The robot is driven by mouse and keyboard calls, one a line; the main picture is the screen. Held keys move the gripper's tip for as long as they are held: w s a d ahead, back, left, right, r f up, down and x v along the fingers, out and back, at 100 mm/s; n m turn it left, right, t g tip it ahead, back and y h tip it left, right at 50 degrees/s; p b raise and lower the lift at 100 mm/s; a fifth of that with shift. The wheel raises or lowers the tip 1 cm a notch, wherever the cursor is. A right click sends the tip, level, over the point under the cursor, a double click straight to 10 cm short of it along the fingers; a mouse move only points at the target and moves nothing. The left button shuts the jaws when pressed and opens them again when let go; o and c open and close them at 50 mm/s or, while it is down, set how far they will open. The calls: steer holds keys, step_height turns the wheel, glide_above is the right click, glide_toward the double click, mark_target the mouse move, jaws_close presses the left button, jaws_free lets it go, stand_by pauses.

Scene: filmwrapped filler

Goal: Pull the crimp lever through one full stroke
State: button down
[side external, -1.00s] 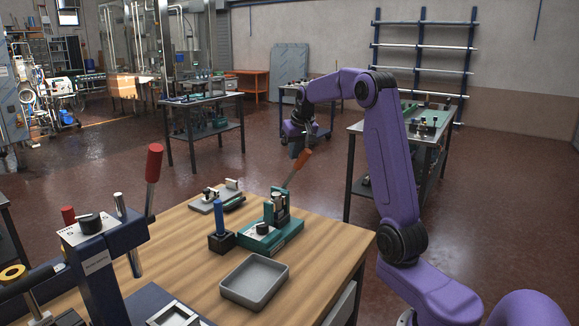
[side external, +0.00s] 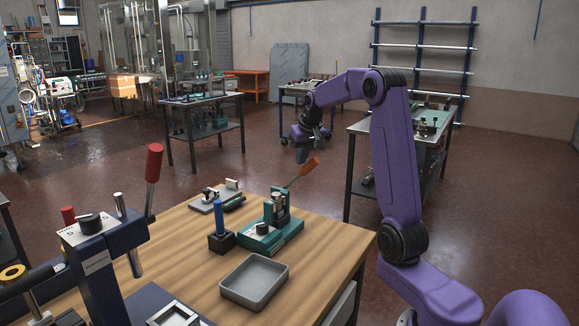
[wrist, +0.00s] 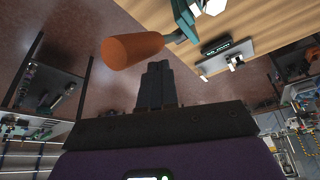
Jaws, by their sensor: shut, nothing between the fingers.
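The teal crimp press (side external: 270,232) stands on the wooden table near its far right edge. Its lever with an orange handle (side external: 309,166) tilts up and to the right from the press. My gripper (side external: 303,154) is shut and empty, just above and left of the orange handle in the side view. In the wrist view the shut fingers (wrist: 157,75) show below and right of the orange handle (wrist: 132,50), apart from it in the picture. Whether they touch it cannot be told. Part of the press (wrist: 184,18) shows at the top.
A grey tray (side external: 254,282), a blue-handled tool in a dark block (side external: 219,228) and a small grey fixture (side external: 216,196) share the wooden table (side external: 190,277). A larger press with a red-handled lever (side external: 153,165) stands at the front left.

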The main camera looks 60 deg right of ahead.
mark_target(309, 163)
steer(key=shift+s+f, duration=0.25)
steer(key=shift+s, duration=0.15)
steer(key=shift+s+f, duration=0.6)
steer(key=shift+s, duration=0.25)
steer(key=shift+f, duration=0.1)
